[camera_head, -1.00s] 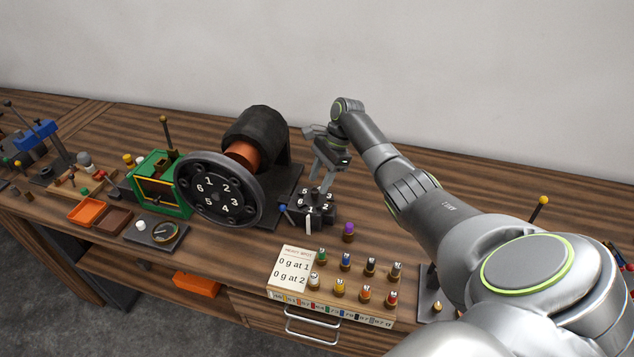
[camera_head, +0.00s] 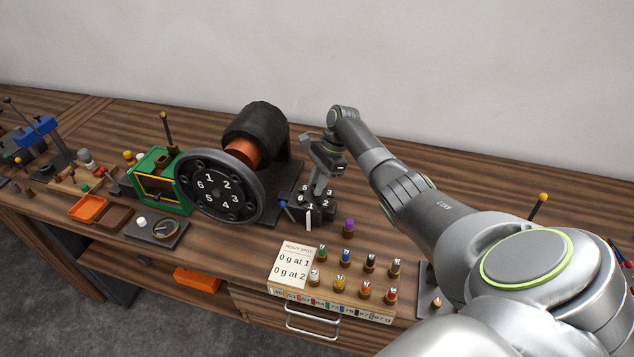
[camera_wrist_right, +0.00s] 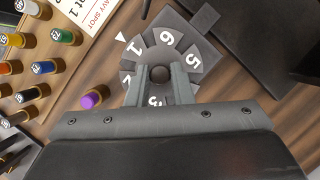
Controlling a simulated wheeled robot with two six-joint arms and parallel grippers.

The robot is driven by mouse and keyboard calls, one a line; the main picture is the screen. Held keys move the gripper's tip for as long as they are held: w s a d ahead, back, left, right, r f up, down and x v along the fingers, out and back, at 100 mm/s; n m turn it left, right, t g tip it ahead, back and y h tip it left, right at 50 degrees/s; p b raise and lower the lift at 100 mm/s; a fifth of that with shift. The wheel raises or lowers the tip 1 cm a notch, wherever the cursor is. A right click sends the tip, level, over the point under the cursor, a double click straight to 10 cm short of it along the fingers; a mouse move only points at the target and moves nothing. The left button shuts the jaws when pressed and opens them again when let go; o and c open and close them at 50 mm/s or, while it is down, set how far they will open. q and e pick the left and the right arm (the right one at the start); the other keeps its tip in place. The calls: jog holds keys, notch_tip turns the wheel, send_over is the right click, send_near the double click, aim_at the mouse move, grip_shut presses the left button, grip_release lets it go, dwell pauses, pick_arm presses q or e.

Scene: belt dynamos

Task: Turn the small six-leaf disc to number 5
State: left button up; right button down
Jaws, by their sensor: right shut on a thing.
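The small six-leaf disc (camera_head: 318,213) is dark grey with white numbers on its leaves and sits on the bench right of the big numbered wheel. In the right wrist view the disc (camera_wrist_right: 176,42) shows 1, 6 and 5 clearly; other leaves are partly hidden by my fingers. My left gripper is not in view.
The big wheel (camera_head: 219,187) with numbers 1 to 6 stands close left of the disc. A purple-topped peg (camera_head: 348,227) stands just right of it. A rack of coloured weights and a "heavy spot" card (camera_head: 292,264) lie in front.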

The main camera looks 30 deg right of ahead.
jog(key=shift+w+n, duration=0.1)
jog(key=shift+n, duration=0.2)
